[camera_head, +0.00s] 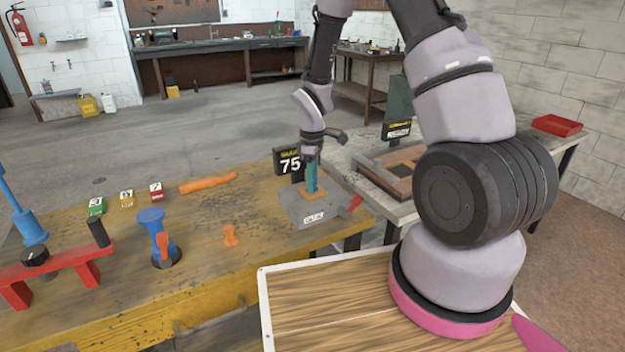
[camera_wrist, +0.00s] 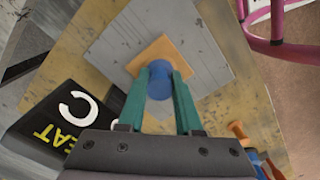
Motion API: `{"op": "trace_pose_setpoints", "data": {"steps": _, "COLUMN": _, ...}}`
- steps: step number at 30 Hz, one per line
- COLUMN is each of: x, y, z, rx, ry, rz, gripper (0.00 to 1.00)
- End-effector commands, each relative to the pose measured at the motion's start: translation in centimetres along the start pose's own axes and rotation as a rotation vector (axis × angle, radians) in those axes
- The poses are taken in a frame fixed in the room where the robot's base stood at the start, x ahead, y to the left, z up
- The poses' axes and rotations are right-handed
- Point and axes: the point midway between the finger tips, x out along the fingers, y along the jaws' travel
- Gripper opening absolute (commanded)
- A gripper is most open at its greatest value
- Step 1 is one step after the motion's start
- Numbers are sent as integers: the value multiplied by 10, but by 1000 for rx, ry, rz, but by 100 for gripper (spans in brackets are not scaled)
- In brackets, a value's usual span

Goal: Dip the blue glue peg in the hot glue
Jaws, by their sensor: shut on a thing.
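My gripper (camera_head: 312,176) has green fingers and is shut on the blue glue peg (camera_wrist: 159,82). In the wrist view the peg's round blue end shows between the fingertips (camera_wrist: 160,95). It is over the orange square opening of the glue pot (camera_wrist: 185,62). In the head view the grey glue pot (camera_head: 300,213) stands at the right end of the yellow bench, and the fingers come down to its orange top (camera_head: 314,193). The peg's lower end is hidden, so I cannot tell how deep it reaches.
A black display reading 75 (camera_head: 289,163) stands just behind the pot. A red handle (camera_head: 355,203) sticks out at its right. An orange peg (camera_head: 231,236), a blue stand (camera_head: 153,225) and a red rack (camera_head: 60,262) are on the bench to the left. A wooden frame (camera_head: 375,165) lies on the grey table.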

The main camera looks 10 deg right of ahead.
Motion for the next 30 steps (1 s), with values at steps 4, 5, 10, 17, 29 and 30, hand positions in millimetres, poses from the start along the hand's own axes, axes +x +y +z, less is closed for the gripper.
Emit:
{"op": "trace_pose_setpoints", "data": {"steps": 4, "x": 0, "y": 0, "z": 0, "rx": 0, "ry": 0, "rz": 0, "gripper": 0}}
{"op": "trace_pose_setpoints", "data": {"steps": 5, "x": 0, "y": 0, "z": 0, "rx": 0, "ry": 0, "rz": 0, "gripper": 0}}
{"op": "trace_pose_setpoints", "data": {"steps": 10, "x": 0, "y": 0, "z": 0, "rx": 0, "ry": 0, "rz": 0, "gripper": 0}}
{"op": "trace_pose_setpoints", "data": {"steps": 17, "x": -7, "y": 1, "z": 0, "rx": -1, "ry": 2, "rz": 2, "gripper": 0}}
{"op": "trace_pose_setpoints", "data": {"steps": 29, "x": -40, "y": 0, "z": 0, "rx": 0, "ry": 2, "rz": 1, "gripper": 0}}
{"op": "trace_pose_setpoints", "data": {"steps": 30, "x": -43, "y": 0, "z": -1, "rx": -1, "ry": 2, "rz": 2, "gripper": 0}}
